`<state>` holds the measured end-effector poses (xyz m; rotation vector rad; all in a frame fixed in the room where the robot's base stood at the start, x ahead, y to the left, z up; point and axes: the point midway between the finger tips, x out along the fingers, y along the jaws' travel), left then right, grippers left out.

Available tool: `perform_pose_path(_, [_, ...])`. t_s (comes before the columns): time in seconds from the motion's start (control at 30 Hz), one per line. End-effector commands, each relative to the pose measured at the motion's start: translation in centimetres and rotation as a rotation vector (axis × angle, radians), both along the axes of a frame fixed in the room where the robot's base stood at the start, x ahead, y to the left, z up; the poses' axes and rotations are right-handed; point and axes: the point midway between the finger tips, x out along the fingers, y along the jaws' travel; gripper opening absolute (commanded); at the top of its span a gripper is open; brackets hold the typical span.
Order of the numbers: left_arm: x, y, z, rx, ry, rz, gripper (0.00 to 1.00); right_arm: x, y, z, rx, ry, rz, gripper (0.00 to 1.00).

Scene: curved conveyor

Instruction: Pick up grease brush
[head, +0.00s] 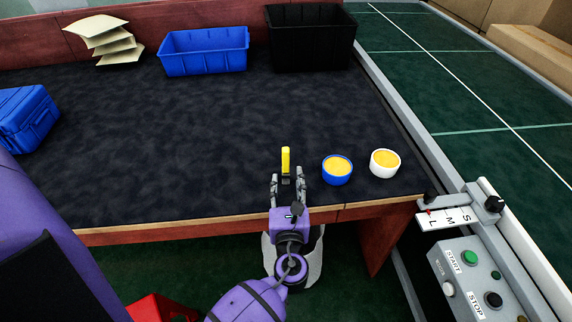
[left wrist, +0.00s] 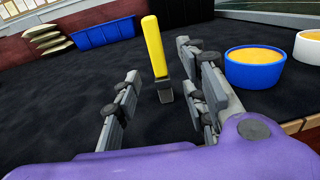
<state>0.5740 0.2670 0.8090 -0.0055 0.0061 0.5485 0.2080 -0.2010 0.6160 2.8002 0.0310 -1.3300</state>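The grease brush has a yellow handle (head: 286,160) and stands or lies on the dark table mat just ahead of my left gripper. In the left wrist view the brush (left wrist: 154,48) appears upright, with a grey lower end. My left gripper (head: 287,178) is open, its two fingers apart with the brush's lower end showing between them. In the left wrist view the fingers (left wrist: 160,90) do not visibly touch the brush. My right gripper is not in view.
A blue bowl (head: 337,171) and a white bowl (head: 385,164) with yellow contents stand right of the gripper. A blue bin (head: 205,68) and black bin (head: 312,55) are at the back. A blue case (head: 28,120) is at left. The mat's middle (head: 200,120) is clear.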

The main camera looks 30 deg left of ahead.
Motion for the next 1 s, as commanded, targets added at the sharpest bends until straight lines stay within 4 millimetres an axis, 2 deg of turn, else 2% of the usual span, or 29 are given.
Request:
perform_pose_path(0.27, [2.6,1.7,0.5,0.008,-0.002,0.000,0.39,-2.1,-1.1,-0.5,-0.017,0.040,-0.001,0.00])
perform_pose_path(0.53, [5.7,3.9,0.7,0.006,-0.002,-0.001,0.39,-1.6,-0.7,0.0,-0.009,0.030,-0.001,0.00])
perform_pose_path(0.87, [6.3,4.3,0.5,0.004,0.000,0.000,0.39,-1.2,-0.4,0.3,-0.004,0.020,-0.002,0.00])
perform_pose_path(1.0, [6.2,4.3,0.6,0.004,0.000,0.000,0.21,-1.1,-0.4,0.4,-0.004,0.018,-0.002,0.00])
